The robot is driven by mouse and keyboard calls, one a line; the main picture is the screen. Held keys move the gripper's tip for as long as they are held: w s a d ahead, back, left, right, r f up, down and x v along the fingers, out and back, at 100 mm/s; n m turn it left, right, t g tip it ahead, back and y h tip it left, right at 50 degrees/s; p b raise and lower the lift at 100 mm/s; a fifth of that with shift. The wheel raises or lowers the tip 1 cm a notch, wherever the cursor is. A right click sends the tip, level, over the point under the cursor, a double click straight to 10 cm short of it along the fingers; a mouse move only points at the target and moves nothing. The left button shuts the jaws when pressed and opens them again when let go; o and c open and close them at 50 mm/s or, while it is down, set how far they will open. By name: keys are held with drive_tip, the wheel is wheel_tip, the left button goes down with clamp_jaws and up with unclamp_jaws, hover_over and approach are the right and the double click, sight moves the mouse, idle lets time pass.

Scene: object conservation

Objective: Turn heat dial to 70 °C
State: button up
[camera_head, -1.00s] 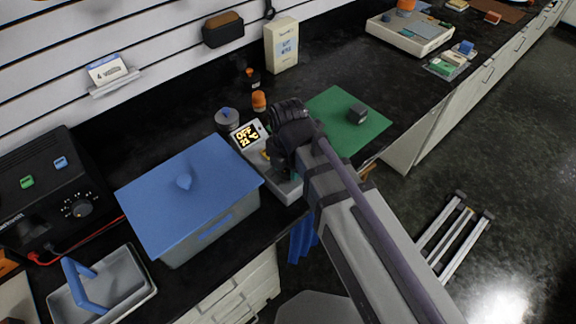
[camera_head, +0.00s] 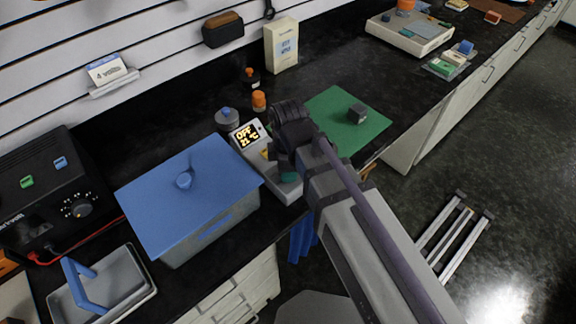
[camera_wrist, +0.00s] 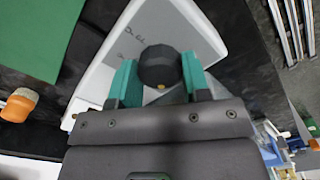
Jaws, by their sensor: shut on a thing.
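The heat dial (camera_wrist: 160,66) is a dark faceted knob on a pale wedge-shaped device. In the wrist view it sits between the two teal fingers of my gripper (camera_wrist: 157,82), which is shut on it. In the head view my gripper (camera_head: 287,176) is over the device, and my arm hides the dial. The device's lit display (camera_head: 246,135) reads OFF and 21 °C. The device's white housing (camera_wrist: 190,22) also shows in the wrist view, with small markings beside the dial that I cannot read.
A grey bath with a blue lid (camera_head: 165,215) stands just left of the device. A green mat (camera_head: 372,124) with a dark block (camera_head: 357,113) lies to the right. An orange-capped bottle (camera_head: 259,101) and a grey round container (camera_head: 227,119) stand behind.

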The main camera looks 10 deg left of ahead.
drive_tip(key=m, duration=1.4)
drive_tip(key=shift+m, duration=0.3)
drive_tip(key=m, duration=0.3)
drive_tip(key=shift+m, duration=0.3)
drive_tip(key=m, duration=0.3)
drive_tip(key=shift+m, duration=0.3)
drive_tip(key=m, duration=0.3)
drive_tip(key=shift+m, duration=2.3)
